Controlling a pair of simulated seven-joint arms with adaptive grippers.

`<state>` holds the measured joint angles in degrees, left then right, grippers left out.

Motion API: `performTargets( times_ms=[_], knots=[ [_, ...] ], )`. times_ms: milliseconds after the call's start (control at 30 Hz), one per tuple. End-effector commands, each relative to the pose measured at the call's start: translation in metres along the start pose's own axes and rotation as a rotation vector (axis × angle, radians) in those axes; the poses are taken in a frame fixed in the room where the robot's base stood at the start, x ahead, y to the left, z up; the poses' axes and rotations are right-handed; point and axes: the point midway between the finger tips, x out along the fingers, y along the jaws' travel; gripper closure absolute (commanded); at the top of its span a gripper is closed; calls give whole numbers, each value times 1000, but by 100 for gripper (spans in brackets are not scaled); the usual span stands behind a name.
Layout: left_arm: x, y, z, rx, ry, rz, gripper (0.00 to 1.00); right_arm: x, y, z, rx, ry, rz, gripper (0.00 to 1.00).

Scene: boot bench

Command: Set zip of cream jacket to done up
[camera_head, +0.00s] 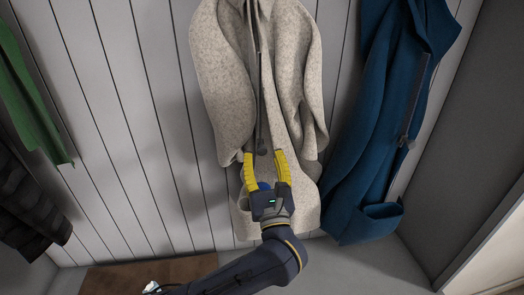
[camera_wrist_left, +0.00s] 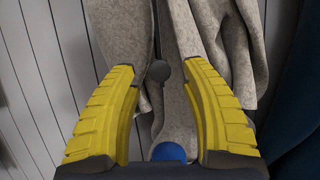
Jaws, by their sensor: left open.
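The cream jacket (camera_head: 225,75) hangs against the panelled wall in the middle of the head view. A dark zip line (camera_head: 260,90) runs down its front and ends low at a dark round pull (camera_head: 262,151). My left gripper (camera_head: 264,156) is open at the lower front of the jacket. Its yellow fingers stand on either side of the pull, with nothing gripped. In the left wrist view the pull (camera_wrist_left: 159,71) sits between the fingertips, apart from both. Whether the gripper is level with it in depth I cannot tell. My right gripper is out of view.
A blue jacket (camera_head: 370,130) hangs close on the right, with its own dark zip. A green garment (camera_head: 28,100) and a dark one (camera_head: 28,205) hang at the far left. A blue round thing (camera_wrist_left: 168,152) shows between the finger bases. A brown mat (camera_head: 125,275) lies below.

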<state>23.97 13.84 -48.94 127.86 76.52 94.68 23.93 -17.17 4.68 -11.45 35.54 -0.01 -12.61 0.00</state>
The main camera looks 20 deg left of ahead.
Motion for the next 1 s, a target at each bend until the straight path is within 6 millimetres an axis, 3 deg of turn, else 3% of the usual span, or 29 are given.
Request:
performTargets(
  times_ms=[300, 700, 1000],
  knots=[
    [25, 0, 0, 1, -1, 0, 53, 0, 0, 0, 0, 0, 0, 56],
    [28, 0, 0, 0, 0, 0, 51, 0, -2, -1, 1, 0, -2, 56],
    [27, 0, 0, 0, 0, 0, 86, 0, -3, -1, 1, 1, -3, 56]
  ],
)
